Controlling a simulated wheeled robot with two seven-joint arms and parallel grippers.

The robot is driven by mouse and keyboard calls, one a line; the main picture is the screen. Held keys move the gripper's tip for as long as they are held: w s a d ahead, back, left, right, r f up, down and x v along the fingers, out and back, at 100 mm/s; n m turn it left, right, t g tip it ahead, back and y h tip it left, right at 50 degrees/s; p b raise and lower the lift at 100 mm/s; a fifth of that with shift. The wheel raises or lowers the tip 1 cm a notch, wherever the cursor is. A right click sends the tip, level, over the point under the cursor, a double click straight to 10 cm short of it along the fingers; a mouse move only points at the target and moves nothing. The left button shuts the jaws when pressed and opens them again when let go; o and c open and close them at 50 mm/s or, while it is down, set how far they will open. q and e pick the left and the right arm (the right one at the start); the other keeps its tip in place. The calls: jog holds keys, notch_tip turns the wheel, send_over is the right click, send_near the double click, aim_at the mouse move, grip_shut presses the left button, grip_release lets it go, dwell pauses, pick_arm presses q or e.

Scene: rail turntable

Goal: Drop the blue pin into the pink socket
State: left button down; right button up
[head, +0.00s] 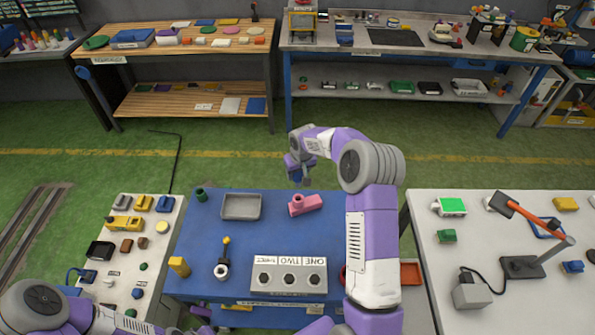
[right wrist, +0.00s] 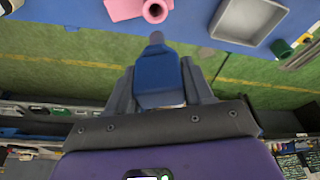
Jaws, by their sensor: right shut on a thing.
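The pink socket (head: 305,204) lies on the blue table, right of the grey tray. In the right wrist view the socket (right wrist: 125,8) shows at the top edge, with its round opening facing the camera. My right gripper (head: 302,173) is beyond the table's far edge, behind the socket in the head view. It is shut on the blue pin (right wrist: 158,82), which sits between both fingers with its narrower grey-blue tip toward the table. The pin also shows in the head view (head: 292,167), partly hidden by the gripper. The pin and socket are apart. My left gripper is out of view; only its arm shows.
On the blue table (head: 205,225) are a grey tray (head: 241,207), a green cup (head: 201,194), a yellow block (head: 179,266), a pin-like tool (head: 222,268) and a grey block with holes (head: 288,279). Cluttered side tables flank it. Green floor lies beyond the far edge.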

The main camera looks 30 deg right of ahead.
aim_at(300, 182)
jog(key=shift+s+f+b, duration=0.1)
jog(key=shift+f+b, duration=0.15)
jog(key=shift+b, duration=0.2)
jog(key=shift+f+b, duration=2.05)
jog(key=shift+f, duration=0.6)
jog(key=shift+b, duration=0.45)
jog(key=shift+f+b, duration=2.1)
jog(key=shift+f, duration=0.6)
jog(key=o, duration=1.2)
jog(key=shift+o, duration=0.2)
jog(key=shift+v, duration=3.75)
